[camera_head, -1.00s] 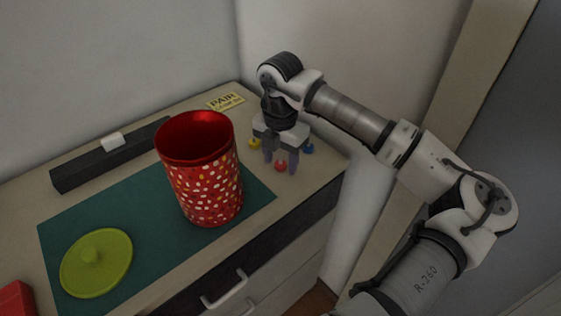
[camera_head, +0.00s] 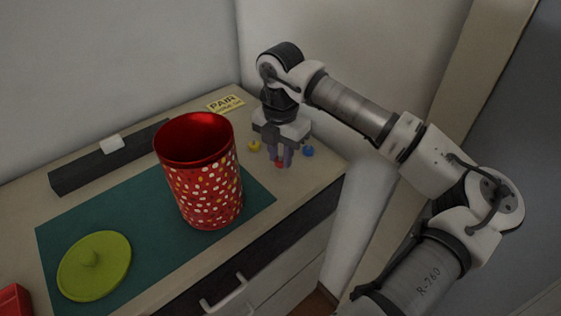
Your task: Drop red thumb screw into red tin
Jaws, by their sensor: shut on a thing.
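The red thumb screw (camera_head: 279,164) is at the right end of the counter, between the fingertips of my gripper (camera_head: 280,158). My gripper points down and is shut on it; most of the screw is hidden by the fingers. I cannot tell whether it touches the counter. The red tin (camera_head: 204,185), with white and yellow dots, stands upright and open-topped on the green mat (camera_head: 100,213), left of my gripper. Its inside bottom is hidden.
A yellow thumb screw (camera_head: 254,146) and a blue one (camera_head: 307,152) flank my gripper. A green lid (camera_head: 95,266) lies on the mat. A black bar (camera_head: 85,171) with a white block (camera_head: 112,144) and a yellow label (camera_head: 226,104) are behind. A red object (camera_head: 14,301) is at lower left.

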